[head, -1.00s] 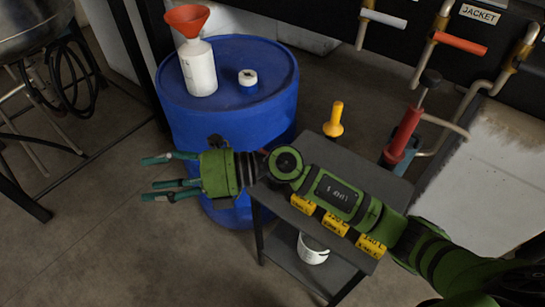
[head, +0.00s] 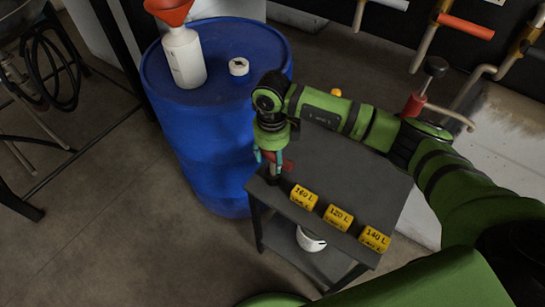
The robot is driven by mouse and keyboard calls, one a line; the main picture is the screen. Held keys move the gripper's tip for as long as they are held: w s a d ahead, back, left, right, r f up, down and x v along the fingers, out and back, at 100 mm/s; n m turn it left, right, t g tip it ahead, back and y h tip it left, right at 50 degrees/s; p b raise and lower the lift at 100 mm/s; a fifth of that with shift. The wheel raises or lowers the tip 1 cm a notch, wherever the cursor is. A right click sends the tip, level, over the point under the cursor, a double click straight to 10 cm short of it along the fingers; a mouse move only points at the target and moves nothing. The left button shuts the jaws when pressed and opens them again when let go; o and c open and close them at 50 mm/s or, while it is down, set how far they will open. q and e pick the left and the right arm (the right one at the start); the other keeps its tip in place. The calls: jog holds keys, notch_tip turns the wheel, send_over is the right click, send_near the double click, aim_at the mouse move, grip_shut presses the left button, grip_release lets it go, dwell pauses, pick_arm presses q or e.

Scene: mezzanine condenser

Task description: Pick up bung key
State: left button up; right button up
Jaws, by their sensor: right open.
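My right gripper (head: 269,162) points down over the left end of the small dark table (head: 345,190), its teal fingers open. A red tool with a dark shaft, which looks like the bung key (head: 287,165), is at the fingers. Part of it shows to their right and the rest is hidden by the gripper. I cannot tell whether the fingers touch it. My left gripper is not in view.
Yellow volume labels (head: 338,217) line the table's front edge. A white container (head: 310,240) is on its lower shelf. A blue drum (head: 205,130) beside it carries a white bottle (head: 184,58) with an orange funnel and a white cap (head: 239,66). Pipes are behind.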

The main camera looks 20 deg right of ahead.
aim_at(272, 163)
notch_tip(272, 163, down, 3)
jog(key=shift+w+f, duration=0.15)
jog(key=shift+f, duration=0.15)
jog(key=shift+c, duration=0.4)
grip_shut()
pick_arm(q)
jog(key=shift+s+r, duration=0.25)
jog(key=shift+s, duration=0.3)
pick_arm(e)
jog(key=shift+r, duration=0.25)
